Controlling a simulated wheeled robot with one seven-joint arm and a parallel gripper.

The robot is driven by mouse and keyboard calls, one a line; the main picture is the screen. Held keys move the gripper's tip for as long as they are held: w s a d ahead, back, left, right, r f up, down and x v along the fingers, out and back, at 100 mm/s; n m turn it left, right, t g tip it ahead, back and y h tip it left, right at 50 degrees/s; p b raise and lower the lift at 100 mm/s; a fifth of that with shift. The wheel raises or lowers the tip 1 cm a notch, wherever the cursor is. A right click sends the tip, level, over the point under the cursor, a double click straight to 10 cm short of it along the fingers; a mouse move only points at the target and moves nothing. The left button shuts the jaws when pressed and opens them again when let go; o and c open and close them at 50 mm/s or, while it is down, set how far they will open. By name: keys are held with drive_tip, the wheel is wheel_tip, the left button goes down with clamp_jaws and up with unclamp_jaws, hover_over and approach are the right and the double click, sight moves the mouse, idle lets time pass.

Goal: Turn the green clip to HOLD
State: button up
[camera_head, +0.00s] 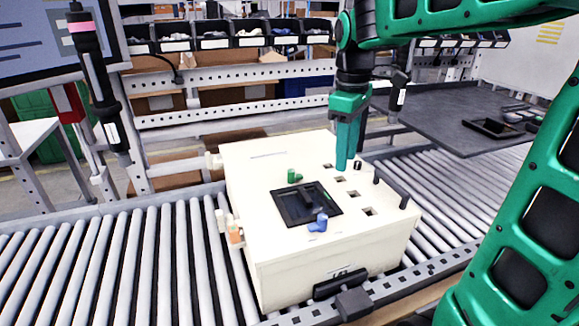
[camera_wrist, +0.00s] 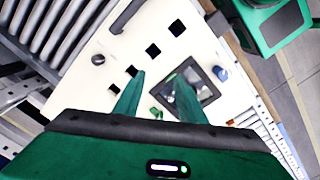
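The green clip (camera_head: 292,176) sits on the cream box top, at the back-left edge of the dark-framed window (camera_head: 290,213). In the wrist view, the clip (camera_wrist: 155,112) shows small and partly hidden, between and beyond my fingers. I cannot read a HOLD mark. My gripper (camera_head: 347,158) points down above the back of the box, to the right of the clip. In the wrist view, my gripper (camera_wrist: 158,80) has its two green fingers apart, with nothing held between them. A blue clip (camera_head: 318,223) sits at the window's front-right edge.
The cream box (camera_head: 300,255) stands on the roller conveyor (camera_head: 130,255). Its top has several square holes, a black knob (camera_head: 357,165) and a raised black handle (camera_head: 390,188) to the right. A hanging black tool (camera_head: 95,80) is at the left. A dark side table (camera_head: 440,115) stands at the back right.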

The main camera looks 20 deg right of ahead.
sight(291, 170)
drive_tip(key=w+a+r+n, duration=0.3)
drive_tip(key=w+a+n, duration=0.5)
drive_tip(key=w+a, duration=0.2)
wheel_tip(291, 170, down, 10)
drive_tip(key=shift+s+d+f, duration=0.15)
drive_tip(key=shift+f, duration=0.05)
drive_tip(key=shift+c, duration=0.2)
